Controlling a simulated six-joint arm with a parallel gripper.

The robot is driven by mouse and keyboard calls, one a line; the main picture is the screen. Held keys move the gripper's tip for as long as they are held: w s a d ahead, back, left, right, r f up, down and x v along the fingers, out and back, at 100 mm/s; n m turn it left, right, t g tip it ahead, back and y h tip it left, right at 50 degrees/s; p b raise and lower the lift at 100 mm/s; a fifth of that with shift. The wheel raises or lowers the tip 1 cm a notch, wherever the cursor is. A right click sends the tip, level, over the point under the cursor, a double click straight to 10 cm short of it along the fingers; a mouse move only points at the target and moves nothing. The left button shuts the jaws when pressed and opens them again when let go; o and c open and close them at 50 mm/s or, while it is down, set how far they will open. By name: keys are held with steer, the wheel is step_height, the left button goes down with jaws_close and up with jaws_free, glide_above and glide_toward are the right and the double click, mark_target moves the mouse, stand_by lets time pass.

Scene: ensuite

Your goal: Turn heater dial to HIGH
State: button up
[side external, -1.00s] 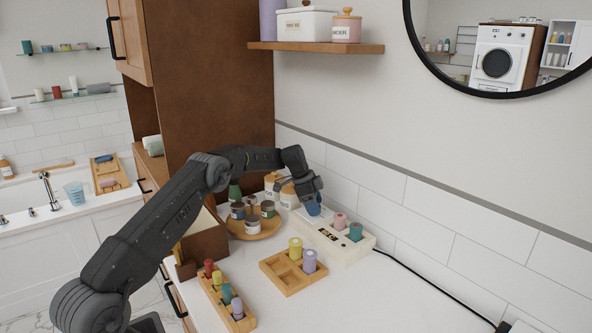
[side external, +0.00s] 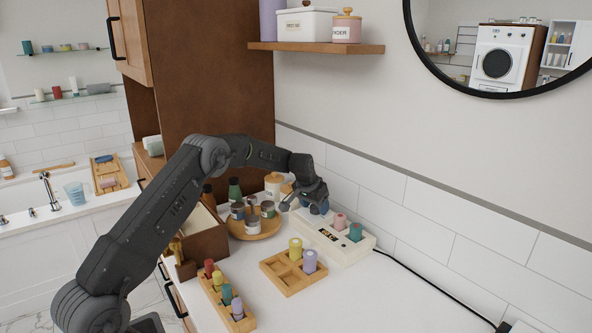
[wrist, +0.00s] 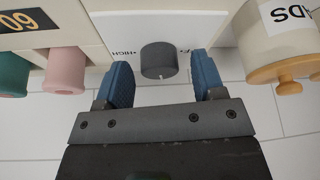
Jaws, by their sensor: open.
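The heater is a white box (side external: 345,250) on the counter by the tiled wall, with a pink roller (side external: 340,220) and a teal roller (side external: 355,232) in its top. In the wrist view its white panel carries a dark grey round dial (wrist: 158,61) with a small pale mark on its edge. The word HIGH (wrist: 124,52) is printed upside down left of the dial; a label on the right is partly hidden. My gripper (wrist: 163,82) is open, its blue fingertips on either side of the dial with gaps showing. In the side view my gripper (side external: 310,205) hides the dial.
A white jar with a wooden knob (wrist: 280,35) stands close right of the dial in the wrist view. A round tray of jars (side external: 262,232), a wooden rack (side external: 285,272) and a row of coloured bottles (side external: 225,295) stand nearby. The front right counter is clear.

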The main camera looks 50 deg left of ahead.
steer(key=d+v, duration=0.1)
steer(key=v, duration=1.4)
steer(key=s+d+r+m, duration=0.1)
steer(key=s+d+r, duration=0.7)
steer(key=s+d, duration=0.5)
steer(key=shift+s+d+r+t+h, duration=0.25)
steer(key=shift+r+t+h, duration=0.05)
steer(key=shift+r, duration=0.1)
